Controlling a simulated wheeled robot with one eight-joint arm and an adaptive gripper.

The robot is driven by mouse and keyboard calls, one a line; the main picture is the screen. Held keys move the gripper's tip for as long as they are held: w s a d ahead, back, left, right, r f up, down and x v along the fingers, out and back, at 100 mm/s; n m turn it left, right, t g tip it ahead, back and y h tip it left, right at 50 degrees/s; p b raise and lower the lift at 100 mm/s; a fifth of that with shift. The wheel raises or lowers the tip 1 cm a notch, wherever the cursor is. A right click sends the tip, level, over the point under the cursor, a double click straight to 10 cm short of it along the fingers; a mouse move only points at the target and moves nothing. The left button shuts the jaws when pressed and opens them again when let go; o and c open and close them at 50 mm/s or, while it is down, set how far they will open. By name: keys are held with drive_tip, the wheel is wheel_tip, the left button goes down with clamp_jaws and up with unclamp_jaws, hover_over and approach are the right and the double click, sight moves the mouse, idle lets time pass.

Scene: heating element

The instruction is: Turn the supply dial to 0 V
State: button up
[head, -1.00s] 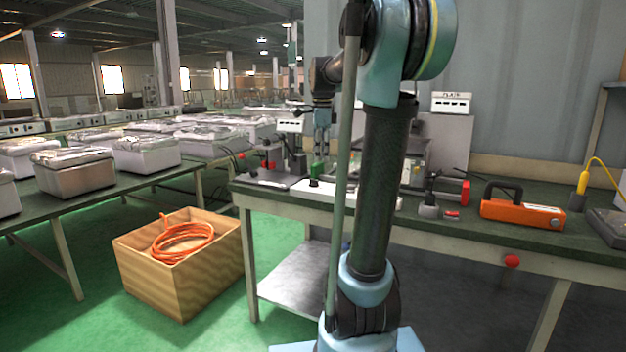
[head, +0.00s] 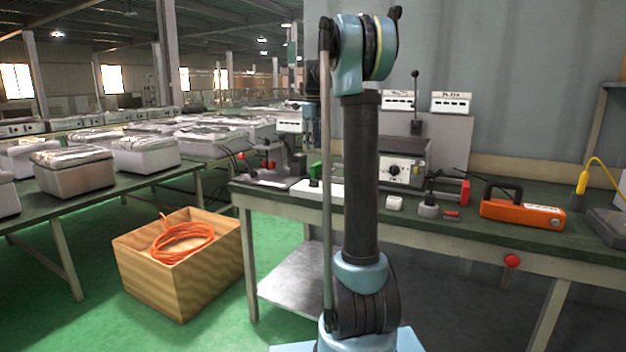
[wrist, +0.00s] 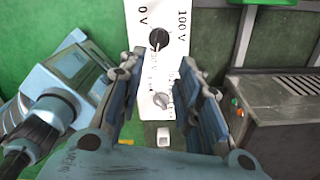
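The supply dial (wrist: 159,39) is a round black knob on a white panel (wrist: 148,73) marked 0 V at left and 100 V at right in the wrist view. A pale mark shows at its lower edge; I cannot tell its exact setting. A grey knob (wrist: 162,100) sits lower on the panel. In the head view the white panel (head: 334,191) lies on the bench, partly behind my arm. My gripper (wrist: 158,75) is open and empty, its fingers spread either side of the panel's image and apart from the dial. In the head view it is mostly hidden behind my arm.
A grey vented box (wrist: 281,114) with red and green buttons stands right in the wrist view. A small white block (head: 394,202), a black clamp-like tool (head: 429,205) and an orange meter (head: 522,211) stand on the bench. A wooden crate (head: 180,275) with orange cable is on the floor.

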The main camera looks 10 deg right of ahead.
sight(314, 182)
wheel_tip(314, 182, down, 14)
drive_tip(key=shift+r, duration=0.1)
idle(0.4)
drive_tip(key=shift+c, duration=0.6)
clamp_jaws()
